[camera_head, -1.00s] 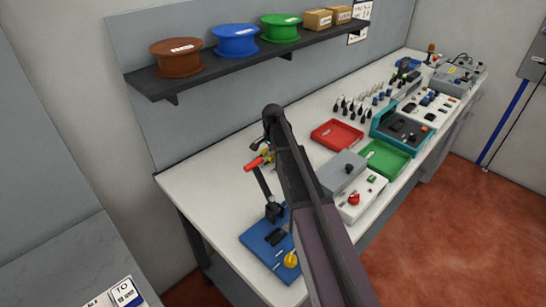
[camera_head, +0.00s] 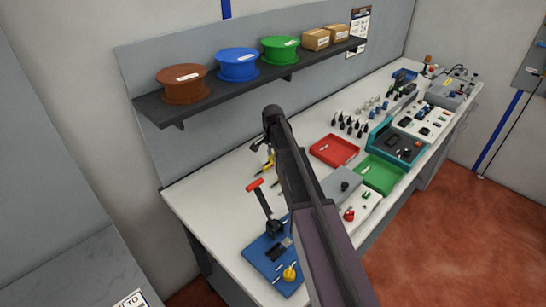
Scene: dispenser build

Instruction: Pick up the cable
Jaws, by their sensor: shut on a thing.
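My arm crosses the middle of the view, rising from the lower right, and hides the bench behind it. My gripper (camera_head: 268,146) shows only in part as a small dark shape at the left side of the arm's far end, over the back of the bench. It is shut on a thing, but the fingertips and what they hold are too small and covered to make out. I cannot pick out a cable anywhere. A yellow item shows just below the gripper; whether they touch is unclear.
The white bench (camera_head: 215,190) holds a blue-based press with a red handle (camera_head: 272,252), a grey box (camera_head: 340,187), a red tray (camera_head: 333,149), a green tray (camera_head: 383,176) and a teal case (camera_head: 400,145). A shelf (camera_head: 150,107) with several spools and boxes hangs behind. Red floor is open at right.

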